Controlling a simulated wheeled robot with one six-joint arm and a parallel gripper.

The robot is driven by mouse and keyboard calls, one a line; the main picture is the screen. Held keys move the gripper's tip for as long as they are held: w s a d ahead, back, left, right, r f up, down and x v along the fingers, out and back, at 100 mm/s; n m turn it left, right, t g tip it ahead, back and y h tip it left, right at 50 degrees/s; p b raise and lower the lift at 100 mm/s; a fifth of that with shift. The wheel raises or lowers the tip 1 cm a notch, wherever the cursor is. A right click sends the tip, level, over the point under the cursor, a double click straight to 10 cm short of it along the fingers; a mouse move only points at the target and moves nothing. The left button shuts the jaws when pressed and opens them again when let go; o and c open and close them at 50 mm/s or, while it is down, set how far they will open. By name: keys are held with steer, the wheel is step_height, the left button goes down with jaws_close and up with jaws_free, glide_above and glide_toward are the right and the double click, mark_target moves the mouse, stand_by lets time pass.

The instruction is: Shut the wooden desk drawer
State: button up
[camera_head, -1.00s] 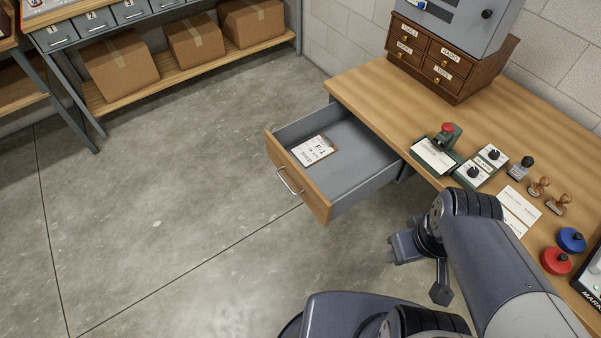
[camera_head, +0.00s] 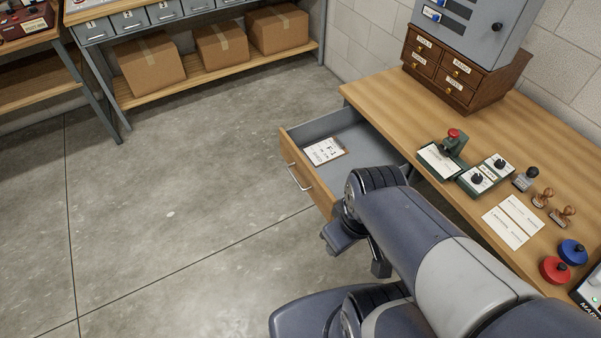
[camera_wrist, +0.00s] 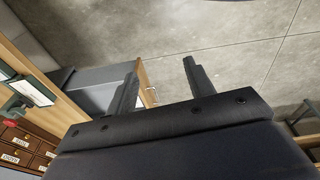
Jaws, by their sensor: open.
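The wooden desk drawer (camera_head: 304,183) is pulled out from the desk (camera_head: 385,97), with a wooden front, a metal bar handle (camera_head: 299,177) and grey inside walls. A card on a clipboard (camera_head: 324,151) lies in it. My gripper (camera_head: 352,256) is open and empty, in front of the drawer's near side and apart from the handle. My arm hides the drawer's near right part. In the wrist view my two fingers (camera_wrist: 160,82) are spread, with the drawer front (camera_wrist: 143,83) and its handle (camera_wrist: 154,95) beyond and between them.
Shelves with cardboard boxes (camera_head: 222,43) stand at the back left. The floor left of the drawer is clear.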

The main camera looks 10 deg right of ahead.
steer(key=shift+w+f+g, duration=0.1)
steer(key=shift+f+g, duration=0.2)
steer(key=c, duration=0.3)
steer(key=w+f+n+g+h+b, duration=0.1)
steer(key=w+f+n+h+b, duration=0.1)
steer(key=w+d+f+n+g+h+b, duration=0.1)
steer(key=w+f+n+g+h+b, duration=0.1)
steer(key=w+f, duration=0.1)
steer(key=shift+n+g, duration=0.3)
steer(key=c, duration=0.7)
steer(key=w+f+n+h+b, duration=0.1)
steer(key=w+f+h, duration=0.1)
steer(key=w+a+f+n+h+b, duration=0.1)
steer(key=w+f+n+h, duration=0.1)
steer(key=w, duration=0.1)
steer(key=w+f+n+h+b, duration=0.1)
steer(key=w+f+b, duration=0.1)
steer(key=shift+w+a+f+n+g+h, duration=0.3)
steer(key=shift+w+f+h, duration=0.05)
steer(key=shift+w+h, duration=0.05)
jaws_close()
steer(key=n+t+h+b, duration=0.5)
steer(key=n+t+h, duration=0.3)
glide_toward(325, 196)
steer(key=p+x, duration=0.2)
steer(key=x, duration=0.5)
